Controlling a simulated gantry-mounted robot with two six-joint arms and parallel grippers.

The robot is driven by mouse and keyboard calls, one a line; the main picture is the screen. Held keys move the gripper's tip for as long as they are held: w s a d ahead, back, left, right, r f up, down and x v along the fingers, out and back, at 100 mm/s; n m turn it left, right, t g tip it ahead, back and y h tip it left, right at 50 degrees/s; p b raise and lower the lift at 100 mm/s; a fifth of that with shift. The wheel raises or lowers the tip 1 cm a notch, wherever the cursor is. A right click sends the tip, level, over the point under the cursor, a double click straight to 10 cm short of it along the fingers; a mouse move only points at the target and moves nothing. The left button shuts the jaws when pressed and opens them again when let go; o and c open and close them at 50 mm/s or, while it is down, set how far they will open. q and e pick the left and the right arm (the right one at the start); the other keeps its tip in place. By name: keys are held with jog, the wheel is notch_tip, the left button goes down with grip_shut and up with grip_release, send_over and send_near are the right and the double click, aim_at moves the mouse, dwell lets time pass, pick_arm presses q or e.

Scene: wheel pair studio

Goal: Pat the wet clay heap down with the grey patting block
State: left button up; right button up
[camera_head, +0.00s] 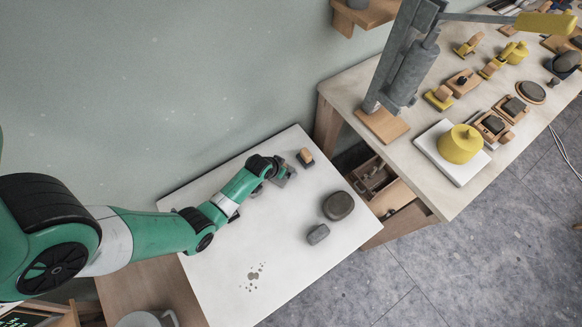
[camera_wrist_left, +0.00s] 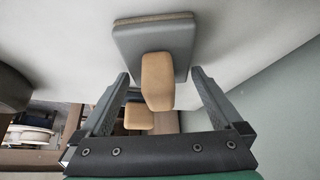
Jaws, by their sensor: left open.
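The grey patting block (camera_head: 308,162) lies near the back edge of the white table board, with its tan wooden handle (camera_head: 305,154) on top. In the left wrist view, its grey slab (camera_wrist_left: 155,38) is ahead and its handle (camera_wrist_left: 157,80) appears between my fingers, with a gap on each side. My left gripper (camera_head: 287,172) is open and empty, just left of the block. A dark, rounded lump (camera_head: 338,205), apparently the wet clay heap, sits to the right and nearer the front. My right gripper is not in view.
A smaller grey lump (camera_head: 318,234) lies beside the dark lump. Spots (camera_head: 253,277) mark the white board (camera_head: 222,262), otherwise largely clear. A second table (camera_head: 345,88) at right holds a grey press (camera_head: 405,65), a yellow pot (camera_head: 460,144) and several tools. An open drawer (camera_head: 385,190) is below it.

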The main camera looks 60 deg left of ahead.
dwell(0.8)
pick_arm(q)
jog(key=c, duration=1.2)
